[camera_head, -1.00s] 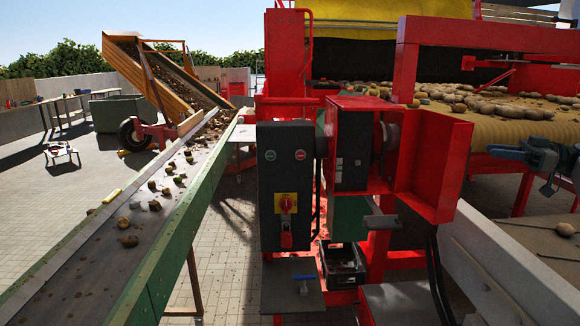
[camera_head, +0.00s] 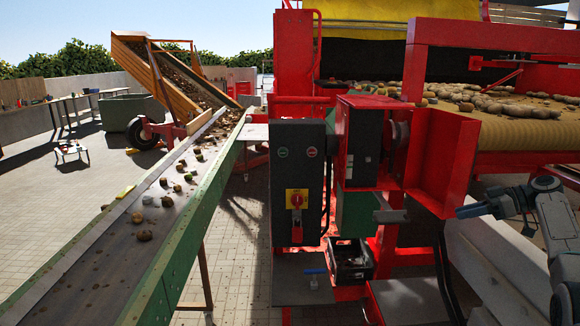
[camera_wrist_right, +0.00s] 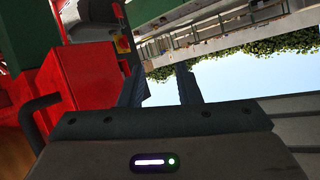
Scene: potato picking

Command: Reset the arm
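My right gripper (camera_head: 468,210) shows at the right of the head view, in front of the red machine frame (camera_head: 446,150). Its arm comes up from the lower right corner. In the right wrist view the two dark fingers of this gripper (camera_wrist_right: 158,82) stand apart with nothing between them, so it is open and empty. My left gripper is in neither view now.
A control box (camera_head: 300,185) with a red and yellow switch stands in the middle. A conveyor (camera_head: 110,265) carrying scattered potatoes runs at the left. A ribbed belt (camera_head: 520,133) with many potatoes lies behind my right gripper. The tiled floor at left is mostly clear.

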